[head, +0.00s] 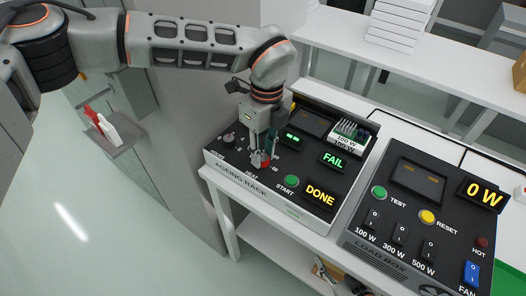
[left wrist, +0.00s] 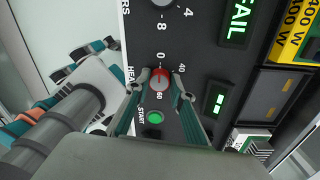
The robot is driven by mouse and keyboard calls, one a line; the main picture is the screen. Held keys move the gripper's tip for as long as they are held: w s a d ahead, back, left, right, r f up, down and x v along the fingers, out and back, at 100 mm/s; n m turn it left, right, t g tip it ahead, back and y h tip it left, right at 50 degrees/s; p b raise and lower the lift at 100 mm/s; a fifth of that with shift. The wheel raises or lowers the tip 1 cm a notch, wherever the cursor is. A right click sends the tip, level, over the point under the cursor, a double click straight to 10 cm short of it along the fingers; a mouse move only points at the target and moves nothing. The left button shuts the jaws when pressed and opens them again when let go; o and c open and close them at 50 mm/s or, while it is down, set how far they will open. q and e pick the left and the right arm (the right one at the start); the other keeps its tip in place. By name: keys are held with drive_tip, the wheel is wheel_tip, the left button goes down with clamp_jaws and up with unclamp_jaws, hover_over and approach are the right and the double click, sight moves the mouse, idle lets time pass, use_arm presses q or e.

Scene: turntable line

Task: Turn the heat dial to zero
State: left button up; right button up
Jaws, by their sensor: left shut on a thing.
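The ageing rack (head: 232,175) stands on the white bench with a dark sloping panel. Its red heat dial (head: 258,161) is partly covered by my left gripper (head: 264,155) in the head view. In the left wrist view the dial (left wrist: 159,76) has a red rim and a pale middle. The fingertips of my left gripper (left wrist: 159,80) are shut on it from both sides. The marks 0, 40 and 60 show around the dial. Where its pointer stands is too small to tell. My right gripper is not in view.
Beside the heat dial are another dial (head: 229,140) and a green start button (head: 292,181). Rack displays read FAIL (head: 332,158) and DONE (head: 320,194). The load box (head: 400,258), with several switches, stands to the right. Floor at left is open.

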sight(265, 155)
use_arm(q)
drive_tip(key=o, duration=1.1)
wheel_tip(265, 155, up, 12)
drive_tip(key=shift+w+d, duration=0.25)
